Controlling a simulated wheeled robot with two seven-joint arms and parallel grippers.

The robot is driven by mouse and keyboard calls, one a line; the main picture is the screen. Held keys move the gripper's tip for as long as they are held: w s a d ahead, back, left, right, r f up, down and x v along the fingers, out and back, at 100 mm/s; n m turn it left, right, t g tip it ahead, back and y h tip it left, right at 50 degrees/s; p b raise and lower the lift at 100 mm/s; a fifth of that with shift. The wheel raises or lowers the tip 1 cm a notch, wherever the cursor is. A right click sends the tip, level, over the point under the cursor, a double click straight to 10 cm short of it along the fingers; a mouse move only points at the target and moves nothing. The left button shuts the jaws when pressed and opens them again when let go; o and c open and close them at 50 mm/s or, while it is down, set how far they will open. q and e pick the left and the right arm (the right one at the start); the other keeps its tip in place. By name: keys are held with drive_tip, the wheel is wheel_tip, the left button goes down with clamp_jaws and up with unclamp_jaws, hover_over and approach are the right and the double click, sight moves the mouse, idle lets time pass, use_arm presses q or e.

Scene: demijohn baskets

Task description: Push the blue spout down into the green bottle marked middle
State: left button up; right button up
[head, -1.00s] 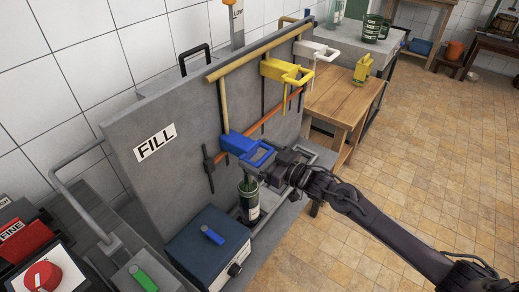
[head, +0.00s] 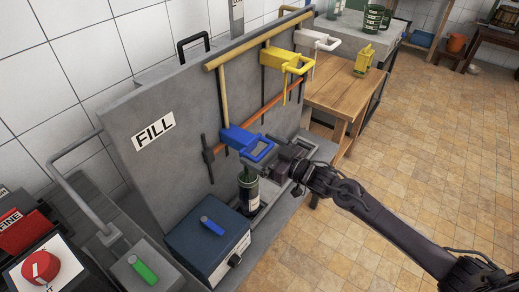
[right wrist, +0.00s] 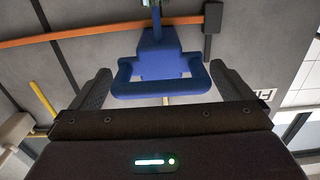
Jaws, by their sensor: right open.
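The blue spout (head: 236,137) is on the grey panel, with its loop handle sticking out over the green bottle (head: 249,193). The bottle stands upright below, in a metal tray at the panel's foot. Its label is too small to read, and whether the spout's lower end meets the bottle neck cannot be told. My right gripper (head: 274,155) is at the handle's outer end, close to it. In the right wrist view the blue handle (right wrist: 161,90) lies between the spread fingers of my open gripper (right wrist: 160,84), with gaps on both sides. My left gripper is out of view.
A yellow spout (head: 283,60) and a white one (head: 315,40) hang farther along the panel. A copper pipe crosses it. A dark blue box (head: 205,240) stands left of the bottle. A wooden table (head: 335,95) stands beyond. The tiled floor at right is clear.

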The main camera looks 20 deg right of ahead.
drive_tip(key=v, duration=0.6)
drive_tip(key=shift+s+d+b, duration=0.25)
drive_tip(key=shift+s+b, duration=0.1)
drive_tip(key=s+d+f+m+g+h, duration=0.1)
drive_tip(key=d+f+m+h, duration=0.15)
drive_tip(key=f, duration=0.55)
drive_tip(key=s+d+f+m+h, duration=0.1)
drive_tip(key=s+d+f+h, duration=0.2)
drive_tip(key=f, duration=0.6)
drive_tip(key=d+f+m+g+h, duration=0.15)
drive_tip(key=d+f, duration=0.25)
drive_tip(key=f, duration=0.4)
drive_tip(key=s+f+g+h, duration=0.2)
drive_tip(key=s+f+h, duration=0.1)
drive_tip(key=s+f, duration=0.55)
drive_tip(key=s+a+f+g, duration=0.2)
drive_tip(key=s+f+g, duration=0.1)
drive_tip(key=s+f, duration=0.4)
drive_tip(key=s+a+f+g, duration=0.2)
drive_tip(key=s+f, duration=0.4)
drive_tip(key=s, duration=0.8)
drive_tip(key=s+a+f+g+h, duration=0.1)
drive_tip(key=s+a+f+g, duration=0.2)
drive_tip(key=s+f, duration=0.4)
drive_tip(key=s, duration=0.4)
drive_tip(key=shift+s+a+f+g, duration=0.25)
drive_tip(key=shift+a+f+g, duration=0.05)
drive_tip(key=shift+g, duration=0.05)
